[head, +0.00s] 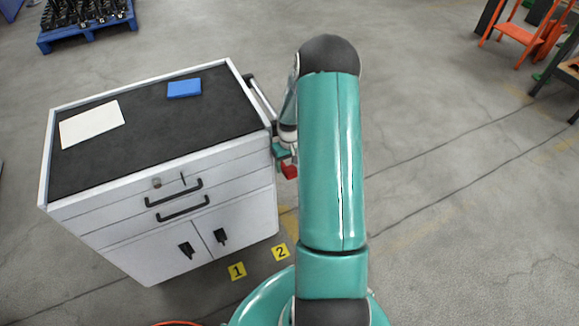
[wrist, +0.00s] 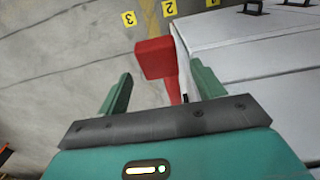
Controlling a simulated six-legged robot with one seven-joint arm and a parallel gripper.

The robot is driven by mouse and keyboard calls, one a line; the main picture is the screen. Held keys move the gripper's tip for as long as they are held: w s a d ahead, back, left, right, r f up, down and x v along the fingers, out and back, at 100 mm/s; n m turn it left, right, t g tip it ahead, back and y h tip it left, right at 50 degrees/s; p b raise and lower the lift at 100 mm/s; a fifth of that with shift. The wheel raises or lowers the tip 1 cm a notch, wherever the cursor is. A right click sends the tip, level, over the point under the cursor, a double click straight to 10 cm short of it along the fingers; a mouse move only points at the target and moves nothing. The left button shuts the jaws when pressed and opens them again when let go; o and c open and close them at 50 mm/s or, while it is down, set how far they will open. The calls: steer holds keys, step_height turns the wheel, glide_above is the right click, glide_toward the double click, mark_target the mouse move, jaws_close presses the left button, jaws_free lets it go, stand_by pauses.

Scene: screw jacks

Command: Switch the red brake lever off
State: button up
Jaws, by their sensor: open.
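The red brake lever (wrist: 155,58) is on the side of the white cabinet (wrist: 235,45). In the wrist view it shows a broad red block with a narrower red part running down toward my gripper. In the head view the lever (head: 289,171) is a small red patch at the cabinet's right side, partly hidden by my arm. My gripper (wrist: 161,73) is open. Its two green fingers stand apart on either side of the lever, the right one close to the cabinet side. I see no contact with the lever. My gripper also shows small in the head view (head: 281,152).
The cabinet has a dark top with a white sheet (head: 91,124) and a blue block (head: 184,88). A push handle (head: 260,97) is on its right edge. Yellow number markers (head: 237,271) lie on the floor in front. Open floor lies to the right.

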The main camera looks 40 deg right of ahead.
step_height(320, 180, up, 11)
steer(key=shift+r, duration=0.15)
steer(key=shift+c, duration=0.5)
